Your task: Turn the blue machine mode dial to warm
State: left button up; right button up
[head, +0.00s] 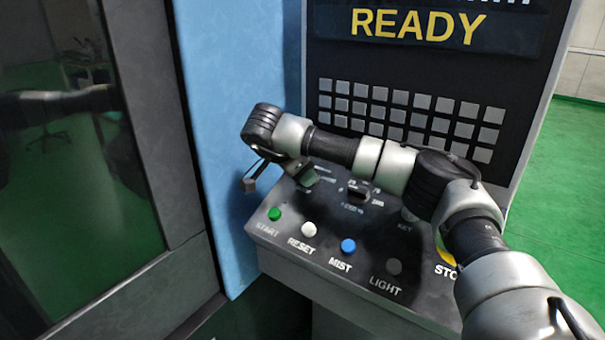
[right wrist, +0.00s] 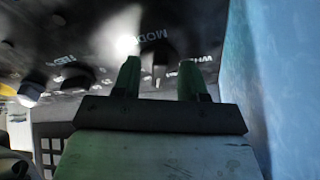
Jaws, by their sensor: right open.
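The blue machine (head: 228,130) has a sloped dark control panel (head: 330,252) under its keypad. My right arm reaches across from the right. My right gripper (head: 280,180) is open and points down at the panel's back left corner. In the right wrist view its two greenish fingers (right wrist: 159,76) stand apart over the panel, just below the upside-down MODE lettering (right wrist: 150,37). The mode dial itself is mostly hidden by the gripper, and its setting cannot be read. I cannot tell whether the fingers touch it. My left gripper is not in view.
A second dark dial (head: 358,192) sits right of the gripper. The front row has a green START button (head: 274,214), white RESET button (head: 309,229), blue MIST button (head: 348,246) and dark LIGHT button (head: 393,267). A glass door (head: 70,190) stands at left.

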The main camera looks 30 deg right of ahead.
jog(key=v, duration=1)
